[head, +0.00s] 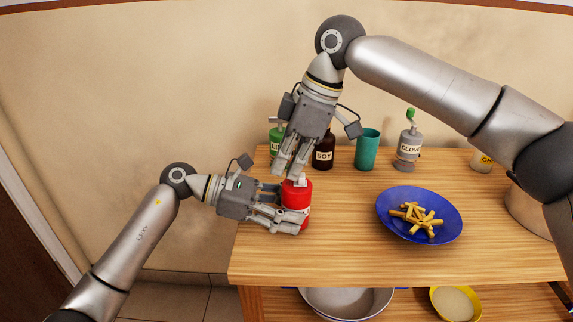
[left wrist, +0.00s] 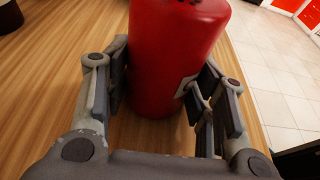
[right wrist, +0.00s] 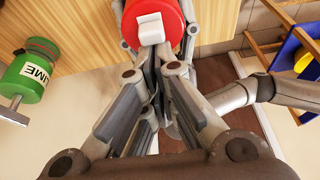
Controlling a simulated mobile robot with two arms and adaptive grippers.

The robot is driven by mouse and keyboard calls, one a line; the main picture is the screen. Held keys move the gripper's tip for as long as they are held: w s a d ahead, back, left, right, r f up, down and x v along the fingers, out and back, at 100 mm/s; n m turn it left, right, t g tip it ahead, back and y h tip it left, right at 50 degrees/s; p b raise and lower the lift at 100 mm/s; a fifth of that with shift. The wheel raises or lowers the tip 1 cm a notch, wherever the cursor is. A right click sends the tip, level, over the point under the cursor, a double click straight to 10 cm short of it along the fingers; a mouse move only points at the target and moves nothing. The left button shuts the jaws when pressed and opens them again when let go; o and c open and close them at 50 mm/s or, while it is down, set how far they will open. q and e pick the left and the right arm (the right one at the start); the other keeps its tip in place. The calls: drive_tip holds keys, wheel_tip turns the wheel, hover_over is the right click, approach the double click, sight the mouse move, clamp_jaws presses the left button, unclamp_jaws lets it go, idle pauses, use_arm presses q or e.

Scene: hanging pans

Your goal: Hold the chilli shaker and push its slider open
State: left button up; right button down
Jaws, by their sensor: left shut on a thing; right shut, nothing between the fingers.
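The chilli shaker (head: 297,195) is a red cylinder standing upright near the left end of the table. It also shows in the left wrist view (left wrist: 172,55), with a pale label edge on its side. My left gripper (head: 288,207) is shut on it from the left, a finger on each side. Its white slider (right wrist: 150,28) sits on the red top in the right wrist view. My right gripper (head: 291,177) is shut and empty, pointing down from above, its fingertips right beside the slider. Whether they touch the slider I cannot tell.
A blue plate (head: 388,222) of fries is to the right. The table front between is clear.

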use_arm(q)
drive_tip(key=shift+f, duration=0.15)
drive_tip(key=o, duration=1.1)
use_arm(e)
drive_tip(key=v, duration=0.9)
drive_tip(key=shift+r, duration=0.35)
drive_tip(key=shift+s+d, duration=0.1)
